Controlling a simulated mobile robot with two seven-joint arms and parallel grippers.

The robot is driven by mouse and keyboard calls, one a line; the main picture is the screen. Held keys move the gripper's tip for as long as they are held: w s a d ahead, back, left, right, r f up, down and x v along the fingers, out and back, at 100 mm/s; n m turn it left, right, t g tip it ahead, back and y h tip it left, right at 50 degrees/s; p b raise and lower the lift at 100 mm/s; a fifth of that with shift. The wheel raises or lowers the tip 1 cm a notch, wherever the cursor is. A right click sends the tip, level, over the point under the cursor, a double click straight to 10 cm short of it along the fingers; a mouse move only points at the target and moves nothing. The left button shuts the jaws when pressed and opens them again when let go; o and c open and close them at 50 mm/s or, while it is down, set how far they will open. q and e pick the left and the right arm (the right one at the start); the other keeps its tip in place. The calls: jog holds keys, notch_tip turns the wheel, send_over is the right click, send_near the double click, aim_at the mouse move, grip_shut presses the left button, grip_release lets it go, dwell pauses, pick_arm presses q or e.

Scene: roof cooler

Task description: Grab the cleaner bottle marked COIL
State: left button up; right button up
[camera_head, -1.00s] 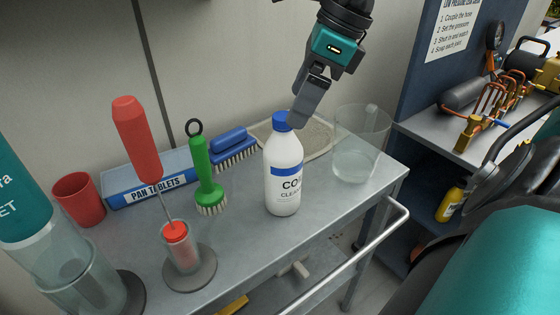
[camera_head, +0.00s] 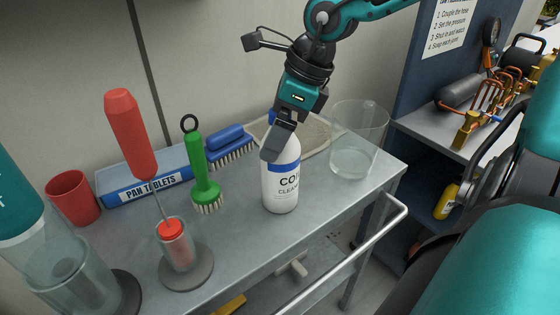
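The white cleaner bottle (camera_head: 281,186), labelled "CO..." and "CLEAN..." with a blue band, stands upright on the grey cart top. Its blue cap is mostly hidden behind my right gripper. My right gripper (camera_head: 275,148) reaches down from the upper right. A grey finger lies across the bottle's neck and shoulder in the picture. The other finger is not clearly visible, so I cannot tell whether it is open, shut or touching the bottle. My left gripper is out of view.
A clear beaker (camera_head: 355,155) stands close right of the bottle. A rail (camera_head: 345,260) runs along the cart's front.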

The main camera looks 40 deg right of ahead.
grip_shut()
dwell(0.8)
jog(key=shift+r, duration=0.1)
